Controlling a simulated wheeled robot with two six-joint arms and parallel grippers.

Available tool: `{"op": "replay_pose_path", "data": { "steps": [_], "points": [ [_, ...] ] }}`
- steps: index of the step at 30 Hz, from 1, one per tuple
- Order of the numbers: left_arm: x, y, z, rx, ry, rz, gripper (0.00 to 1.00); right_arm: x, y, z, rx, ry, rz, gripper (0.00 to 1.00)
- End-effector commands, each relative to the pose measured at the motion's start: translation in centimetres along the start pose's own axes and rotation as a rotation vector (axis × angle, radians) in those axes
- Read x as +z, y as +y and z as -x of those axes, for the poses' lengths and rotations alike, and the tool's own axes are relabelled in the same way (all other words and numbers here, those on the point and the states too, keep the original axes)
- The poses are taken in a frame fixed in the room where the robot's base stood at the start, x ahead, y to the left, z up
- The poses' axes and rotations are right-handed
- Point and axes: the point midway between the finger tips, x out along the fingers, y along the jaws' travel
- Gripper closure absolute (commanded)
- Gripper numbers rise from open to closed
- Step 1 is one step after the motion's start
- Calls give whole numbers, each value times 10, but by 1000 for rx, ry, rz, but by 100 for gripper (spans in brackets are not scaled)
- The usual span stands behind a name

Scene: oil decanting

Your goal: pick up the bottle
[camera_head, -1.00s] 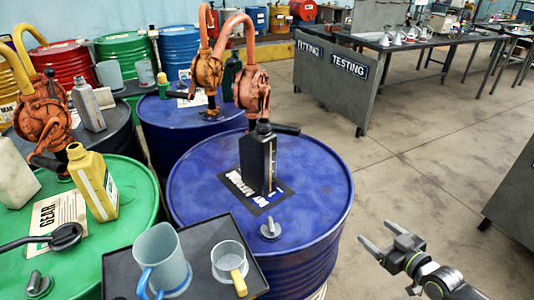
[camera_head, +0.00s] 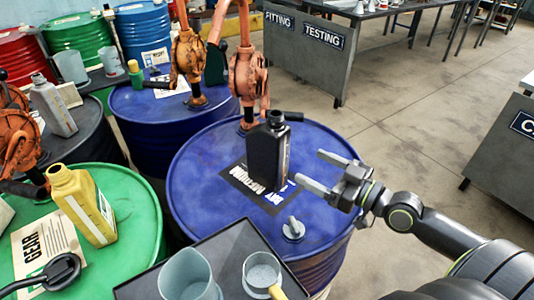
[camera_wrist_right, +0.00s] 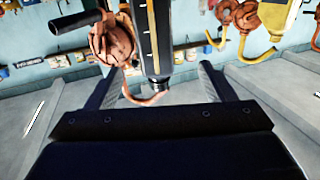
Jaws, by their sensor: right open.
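A black bottle (camera_head: 268,155) stands upright on the blue drum (camera_head: 215,160), in front of its orange pump. It also shows upside down in the right wrist view (camera_wrist_right: 154,38), beyond and between the fingers. My right gripper (camera_head: 311,168) is open and empty, just right of the bottle, with its fingers pointing at it. A gap shows between the fingertips and the bottle. In the right wrist view the two fingers (camera_wrist_right: 158,82) are spread wide. A yellow bottle (camera_head: 84,206) stands on the green drum and a grey bottle (camera_head: 54,106) on a dark drum. My left gripper is out of view.
A dark tray (camera_head: 222,248) at the front holds a clear jug (camera_head: 187,276) and a small cup with a yellow handle (camera_head: 262,272). An orange pump (camera_head: 249,80) rises close behind the black bottle. Open floor lies right of the blue drum.

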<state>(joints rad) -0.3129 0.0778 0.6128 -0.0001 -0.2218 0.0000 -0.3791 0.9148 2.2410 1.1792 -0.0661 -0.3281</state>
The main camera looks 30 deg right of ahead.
Motion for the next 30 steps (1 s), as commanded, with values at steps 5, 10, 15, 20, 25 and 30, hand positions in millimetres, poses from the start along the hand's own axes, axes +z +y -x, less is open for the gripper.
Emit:
{"op": "replay_pose_path", "data": {
  "steps": [5,10,15,20,25,30],
  "points": [
    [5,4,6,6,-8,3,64,-2,0,-23,1,5,-3,24],
    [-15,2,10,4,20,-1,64,-2,0,-46,1,4,-4,24],
    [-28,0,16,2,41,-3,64,-3,0,-69,0,3,-3,24],
    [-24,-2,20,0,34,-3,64,-1,1,-85,1,1,-2,24],
    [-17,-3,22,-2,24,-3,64,0,1,-93,0,-1,0,24],
    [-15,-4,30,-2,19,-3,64,-2,6,-112,1,0,-4,24]
  ]
}}
